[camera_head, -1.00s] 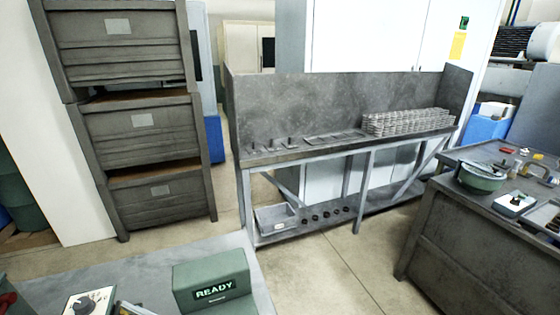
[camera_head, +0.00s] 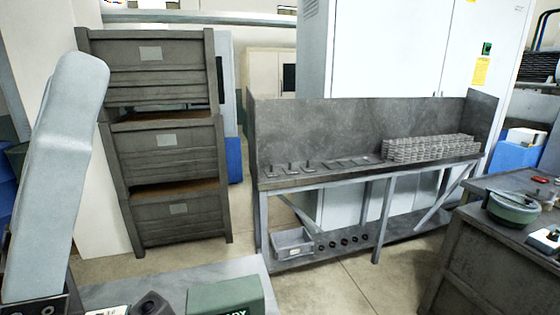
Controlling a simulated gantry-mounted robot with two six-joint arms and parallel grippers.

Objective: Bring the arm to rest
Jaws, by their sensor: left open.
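My left arm (camera_head: 60,180) shows as a pale grey link standing tall at the left edge, with a dark piece at its lower end by the bottom edge. My left gripper is open, but its fingertips cannot be made out clearly at the bottom of the picture. I see nothing held. My right arm and gripper are not in view.
A grey table with a green box (camera_head: 225,297) lies at the bottom. A dark workbench (camera_head: 490,260) is at right. Open floor lies between.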

